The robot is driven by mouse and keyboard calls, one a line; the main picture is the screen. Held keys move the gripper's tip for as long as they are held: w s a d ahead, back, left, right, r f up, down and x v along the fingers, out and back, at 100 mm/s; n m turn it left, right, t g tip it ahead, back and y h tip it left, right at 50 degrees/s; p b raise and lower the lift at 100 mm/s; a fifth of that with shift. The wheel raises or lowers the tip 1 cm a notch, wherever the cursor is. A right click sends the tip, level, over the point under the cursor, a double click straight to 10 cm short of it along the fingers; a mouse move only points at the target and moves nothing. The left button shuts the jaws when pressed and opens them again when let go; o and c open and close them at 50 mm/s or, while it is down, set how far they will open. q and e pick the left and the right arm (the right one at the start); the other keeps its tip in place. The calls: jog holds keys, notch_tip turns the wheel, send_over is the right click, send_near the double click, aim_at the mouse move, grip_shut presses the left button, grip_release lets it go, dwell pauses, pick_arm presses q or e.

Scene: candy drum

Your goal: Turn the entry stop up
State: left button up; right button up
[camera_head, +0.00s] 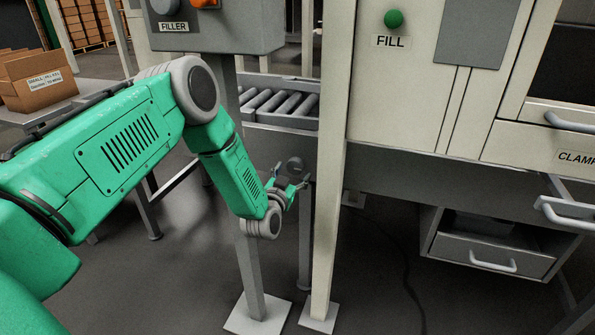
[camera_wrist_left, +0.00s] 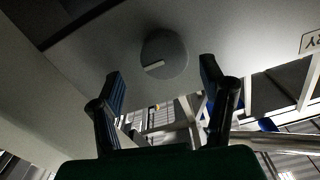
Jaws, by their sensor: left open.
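A round grey knob (camera_wrist_left: 163,55) with a short pale bar on its face sits on a grey panel in the left wrist view. I take it for the entry stop; a partly cut-off label (camera_wrist_left: 311,40) is to its right. In the head view a small round grey part (camera_head: 296,164) shows just beyond my left gripper (camera_head: 291,191). My left gripper is open and empty, and in the left wrist view its two fingers (camera_wrist_left: 161,76) stand either side of the knob's line, seemingly short of it. My right gripper is not in view.
A roller conveyor (camera_head: 283,102) lies behind the posts. A pale upright post (camera_head: 331,200) stands close right of my left gripper. The grey FILLER box (camera_head: 217,35) hangs above, and the FILL cabinet (camera_head: 397,90) is at right. A carton (camera_head: 38,82) is on the left.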

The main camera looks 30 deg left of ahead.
aim_at(295, 168)
pick_arm(q)
jog(key=x, duration=0.2)
jog(key=b+x, duration=0.1)
jog(key=shift+w+a+f, duration=0.15)
jog(key=shift+w+a, duration=0.15)
jog(key=shift+w, duration=0.05)
jog(key=shift+w+a, duration=0.35)
jog(key=shift+d, duration=0.2)
jog(key=shift+c, duration=0.4)
jog(key=shift+d, duration=0.1)
jog(key=c, duration=1.1)
